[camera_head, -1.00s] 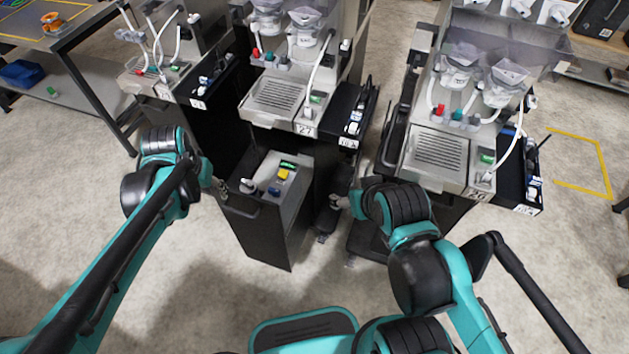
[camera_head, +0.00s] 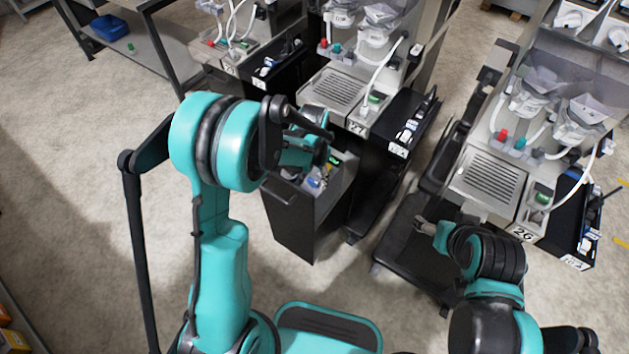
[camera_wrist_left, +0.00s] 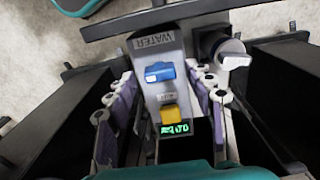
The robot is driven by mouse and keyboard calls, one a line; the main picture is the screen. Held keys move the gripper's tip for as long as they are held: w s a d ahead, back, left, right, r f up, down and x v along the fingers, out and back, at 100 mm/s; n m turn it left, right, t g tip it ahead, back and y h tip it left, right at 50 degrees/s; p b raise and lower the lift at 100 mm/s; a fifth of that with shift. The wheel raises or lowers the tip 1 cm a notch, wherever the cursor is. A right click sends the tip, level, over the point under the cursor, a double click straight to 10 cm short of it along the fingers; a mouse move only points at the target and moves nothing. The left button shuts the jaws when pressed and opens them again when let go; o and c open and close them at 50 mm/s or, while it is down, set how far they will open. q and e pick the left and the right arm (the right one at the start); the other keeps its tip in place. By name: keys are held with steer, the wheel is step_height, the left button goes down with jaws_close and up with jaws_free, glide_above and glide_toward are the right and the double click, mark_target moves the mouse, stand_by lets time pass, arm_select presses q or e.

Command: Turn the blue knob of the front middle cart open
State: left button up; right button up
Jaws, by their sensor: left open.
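The front middle cart (camera_head: 295,225) is a small black cart standing before my base. Its sloped grey panel shows in the left wrist view with a blue knob (camera_wrist_left: 160,72) below the label WATER, its handle lying crosswise. A yellow knob (camera_wrist_left: 168,114) and a small green-lit display (camera_wrist_left: 175,129) sit nearer the camera. My left gripper (camera_wrist_left: 162,80) is open, its two purple-padded fingers on either side of the panel with the blue knob between them; I cannot tell whether they touch it. In the head view my left arm partly hides the panel. My right gripper (camera_head: 427,227) hangs to the right, away from this cart.
A silver-and-white fitting (camera_wrist_left: 233,58) stands on the panel's right. Behind is dispenser 27 (camera_head: 335,90); dispenser 26 (camera_head: 490,180) stands to the right. A low black platform (camera_head: 400,262) lies under my right gripper. The floor left of the cart is clear.

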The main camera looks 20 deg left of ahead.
arm_select(q)
steer(key=shift+f, duration=0.45)
steer(key=c, duration=1.1)
